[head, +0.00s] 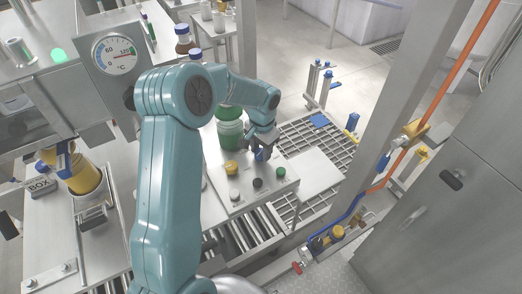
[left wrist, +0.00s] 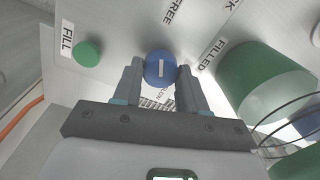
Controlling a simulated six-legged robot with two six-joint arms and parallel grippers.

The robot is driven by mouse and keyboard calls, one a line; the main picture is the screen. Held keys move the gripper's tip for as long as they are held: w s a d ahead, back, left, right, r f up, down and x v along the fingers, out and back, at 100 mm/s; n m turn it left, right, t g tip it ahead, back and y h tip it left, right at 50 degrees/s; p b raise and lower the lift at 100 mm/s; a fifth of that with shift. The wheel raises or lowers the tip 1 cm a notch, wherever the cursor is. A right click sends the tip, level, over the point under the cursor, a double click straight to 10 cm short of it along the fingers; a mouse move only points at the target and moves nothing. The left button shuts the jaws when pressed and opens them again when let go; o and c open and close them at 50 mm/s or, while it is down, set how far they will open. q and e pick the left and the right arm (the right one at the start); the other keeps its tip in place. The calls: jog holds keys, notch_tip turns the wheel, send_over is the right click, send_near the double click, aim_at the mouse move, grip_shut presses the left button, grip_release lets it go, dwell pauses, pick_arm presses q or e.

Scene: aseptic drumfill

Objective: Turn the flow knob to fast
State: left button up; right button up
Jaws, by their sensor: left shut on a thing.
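The flow knob is a round blue knob (left wrist: 158,66) with a white line on its face, on a pale sloped control panel (head: 218,182). In the left wrist view the line stands about upright. My left gripper (head: 262,146) is shut on the knob, one finger on each side. It also shows in the left wrist view (left wrist: 160,74). In the head view the blue knob (head: 260,156) is mostly hidden by the fingers. A label below the knob is partly covered. My right gripper is not in view.
A green button (left wrist: 88,54) sits beside the knob under a FILL label (left wrist: 67,38). A steel post (head: 365,120) rises at right.

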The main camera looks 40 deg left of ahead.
pick_arm(q)
jog(key=m, duration=0.5)
dwell(0.8)
jog(key=o, duration=1.1)
jog(key=shift+c, duration=0.2)
notch_tip(320, 180, up, 16)
jog(key=shift+d+r+b, duration=0.2)
jog(key=shift+d+b, duration=0.05)
jog(key=shift+b, duration=0.15)
jog(key=shift+s, duration=0.1)
